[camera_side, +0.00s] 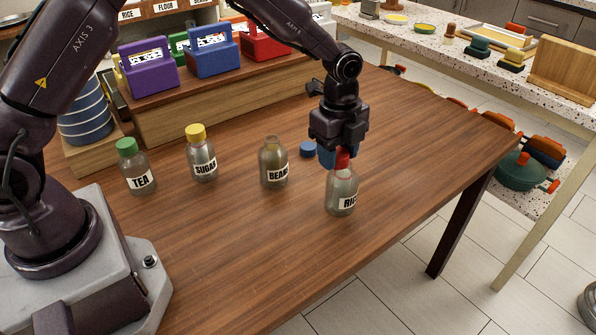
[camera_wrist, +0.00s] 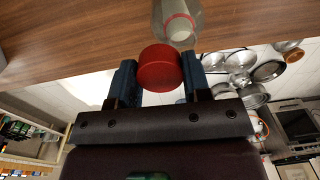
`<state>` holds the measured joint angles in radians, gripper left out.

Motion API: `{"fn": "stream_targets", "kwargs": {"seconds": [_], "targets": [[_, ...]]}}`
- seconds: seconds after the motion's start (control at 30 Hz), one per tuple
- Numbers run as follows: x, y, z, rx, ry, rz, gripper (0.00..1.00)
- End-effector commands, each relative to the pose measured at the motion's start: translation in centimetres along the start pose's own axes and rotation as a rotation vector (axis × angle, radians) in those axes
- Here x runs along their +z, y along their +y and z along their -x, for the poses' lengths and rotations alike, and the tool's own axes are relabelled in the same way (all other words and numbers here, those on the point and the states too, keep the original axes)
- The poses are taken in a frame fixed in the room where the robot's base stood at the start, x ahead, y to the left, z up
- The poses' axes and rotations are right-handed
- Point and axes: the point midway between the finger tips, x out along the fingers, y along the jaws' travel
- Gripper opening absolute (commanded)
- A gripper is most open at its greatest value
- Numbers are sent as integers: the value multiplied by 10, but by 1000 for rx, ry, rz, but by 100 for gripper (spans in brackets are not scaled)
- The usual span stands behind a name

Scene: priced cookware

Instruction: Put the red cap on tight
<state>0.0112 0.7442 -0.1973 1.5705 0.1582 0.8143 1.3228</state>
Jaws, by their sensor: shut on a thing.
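The red cap (camera_side: 342,160) is between the fingers of my gripper (camera_side: 338,155), which is shut on it. It sits at the top of the clear glass jar labelled RICE (camera_side: 342,194), which stands upright on the table. In the wrist view, the red cap (camera_wrist: 160,68) fills the space between the dark blue fingers of my gripper (camera_wrist: 158,80). The jar's glass (camera_wrist: 178,20) shows just beyond it, with a reddish ring. I cannot tell whether the cap is seated on the neck or just above it.
The uncapped BEANS jar (camera_side: 273,163) stands left of RICE, with a loose blue cap (camera_side: 308,149) between them on the table (camera_side: 260,240). The SUGAR jar (camera_side: 202,155) has a yellow cap; the TEA jar (camera_side: 136,168) has a green one. The table's front is clear.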

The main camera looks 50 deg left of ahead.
Motion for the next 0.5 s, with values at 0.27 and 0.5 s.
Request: {"fn": "stream_targets", "kwargs": {"seconds": [0.27, 0.5], "targets": [[3, -31, 30, 2, -17, 15, 22], [4, -26, 30, 26, -23, 14, 22]]}}
